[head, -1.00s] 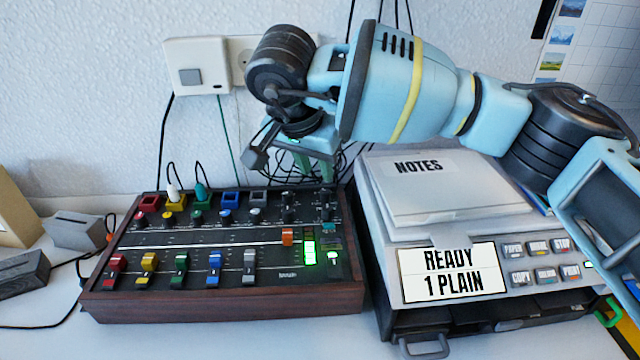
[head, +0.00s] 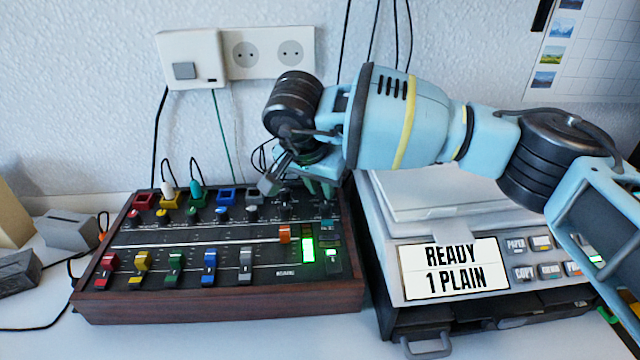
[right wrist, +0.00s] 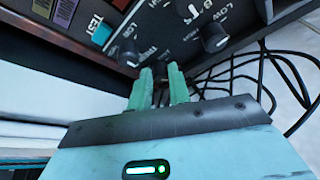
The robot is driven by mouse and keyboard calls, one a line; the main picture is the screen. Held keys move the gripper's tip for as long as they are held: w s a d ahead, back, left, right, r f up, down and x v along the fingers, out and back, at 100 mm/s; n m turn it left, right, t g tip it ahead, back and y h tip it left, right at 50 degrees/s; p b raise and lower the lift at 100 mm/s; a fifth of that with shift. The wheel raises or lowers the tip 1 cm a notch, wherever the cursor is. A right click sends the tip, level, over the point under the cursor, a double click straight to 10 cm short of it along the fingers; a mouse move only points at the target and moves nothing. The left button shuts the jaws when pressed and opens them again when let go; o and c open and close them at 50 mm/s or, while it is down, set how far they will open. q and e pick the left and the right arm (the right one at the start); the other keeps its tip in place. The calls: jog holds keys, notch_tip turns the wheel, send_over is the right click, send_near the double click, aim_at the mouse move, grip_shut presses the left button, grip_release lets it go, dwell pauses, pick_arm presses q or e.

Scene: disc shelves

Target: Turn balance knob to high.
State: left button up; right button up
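The dark wood-sided mixer (head: 225,300) stands on the table at the left. Its small dark knobs sit at its upper right, partly hidden behind my right gripper (head: 321,188). The green fingers point down over that corner. In the right wrist view the two fingers (right wrist: 161,72) stand a narrow gap apart, with nothing clearly held. A black knob with a white mark (right wrist: 215,39) lies right of the fingertips, and another dark knob (right wrist: 128,58) lies to their left. Labels are only partly readable, so I cannot tell which knob is balance. My left gripper is not in view.
A grey printer (head: 400,265) reading "READY 1 PLAIN" stands close to the mixer's right. Plugs with cables rise from the mixer's coloured sockets (head: 170,198). Black cables (right wrist: 290,90) hang behind it. A grey box (head: 68,230) stands left. Wall sockets (head: 270,52) are above.

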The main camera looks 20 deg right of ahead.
grip_shut()
jog(key=shift+a+r+m+p, duration=0.1)
jog(key=shift+r+m+p, duration=0.1)
jog(key=shift+m+p, duration=0.5)
jog(key=shift+w+m+g+p, duration=0.1)
jog(key=shift+m+g+p, duration=0.3)
jog(key=shift+m+p, duration=0.25)
jog(key=shift+f+m+h, duration=0.15)
jog(key=shift+m+h, duration=0.1)
jog(key=shift+h, duration=0.15)
jog(key=shift+o, duration=0.8)
grip_release()
jog(key=shift+o, duration=0.5)
